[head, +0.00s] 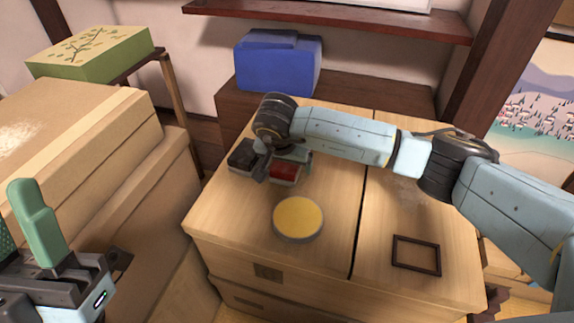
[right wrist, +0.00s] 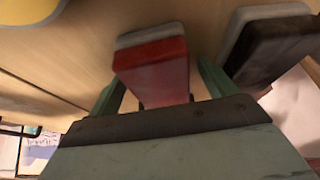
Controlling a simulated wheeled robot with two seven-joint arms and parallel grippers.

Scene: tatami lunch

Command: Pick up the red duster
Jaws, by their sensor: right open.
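The red duster (head: 285,172) lies on the wooden cabinet top, partly hidden by my right gripper in the head view. In the right wrist view the red duster (right wrist: 153,68), red with a pale grey layer at its far end, sits between the open green fingers of my right gripper (right wrist: 160,85). I cannot tell whether the fingers touch it. A black duster (head: 243,155) lies just left of it, and shows beside the right finger in the wrist view (right wrist: 268,45). My left gripper (head: 30,225) is at the lower left, away from the dusters; its finger opening is not clear.
A round yellow-topped tin (head: 298,217) stands in front of the red duster. A dark square frame (head: 416,256) lies at the right of the cabinet top (head: 335,240). A blue box (head: 278,63) stands behind. Cardboard boxes (head: 75,135) and a green box (head: 90,52) are at the left.

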